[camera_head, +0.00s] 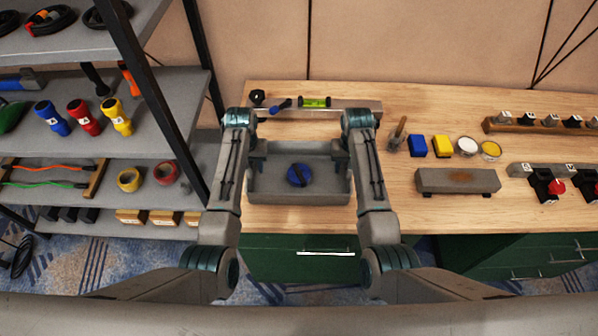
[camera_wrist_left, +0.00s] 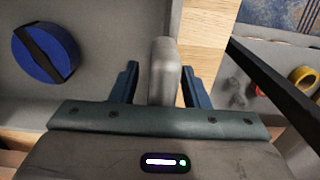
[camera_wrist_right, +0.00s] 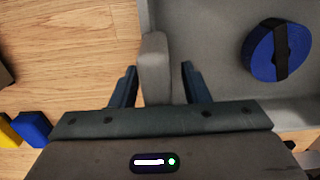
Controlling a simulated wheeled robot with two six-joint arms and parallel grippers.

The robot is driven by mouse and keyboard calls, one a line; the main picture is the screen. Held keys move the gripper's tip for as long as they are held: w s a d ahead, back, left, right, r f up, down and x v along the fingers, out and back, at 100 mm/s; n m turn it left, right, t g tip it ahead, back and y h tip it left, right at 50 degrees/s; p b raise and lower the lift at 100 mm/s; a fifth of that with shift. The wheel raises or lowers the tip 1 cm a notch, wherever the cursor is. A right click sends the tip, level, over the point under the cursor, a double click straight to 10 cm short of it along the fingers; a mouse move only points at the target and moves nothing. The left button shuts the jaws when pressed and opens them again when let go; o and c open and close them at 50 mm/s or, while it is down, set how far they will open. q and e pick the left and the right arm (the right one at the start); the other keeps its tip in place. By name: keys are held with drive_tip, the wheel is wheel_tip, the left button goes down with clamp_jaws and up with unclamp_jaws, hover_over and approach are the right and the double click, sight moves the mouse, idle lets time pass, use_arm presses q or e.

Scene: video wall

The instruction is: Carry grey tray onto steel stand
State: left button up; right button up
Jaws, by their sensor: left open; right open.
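The grey tray (camera_head: 270,188) is on the wooden workbench, with a blue roll with a black strap (camera_head: 300,175) inside it. My left gripper (camera_head: 257,152) is at the tray's left end. In the left wrist view its open fingers (camera_wrist_left: 160,72) stand either side of the tray's grey handle (camera_wrist_left: 162,55). My right gripper (camera_head: 342,152) is at the right end. In the right wrist view its open fingers (camera_wrist_right: 158,72) stand either side of the other handle (camera_wrist_right: 154,60). A low grey block with a brown mark (camera_head: 430,182), right of the tray, may be the steel stand.
A grey rail (camera_head: 365,106) with a green level (camera_head: 314,102) lies behind the tray. Blue and yellow blocks (camera_head: 442,147) and round tins (camera_head: 467,146) are at the right. A shelf post (camera_head: 160,110) rises at the left. Bare wood (camera_head: 395,205) lies right of the tray.

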drive_tip(key=shift+s, duration=0.1)
use_arm(q)
clamp_jaws()
use_arm(e)
clamp_jaws()
use_arm(q)
drive_tip(key=shift+r, duration=0.25)
use_arm(e)
drive_tip(key=shift+r, duration=0.25)
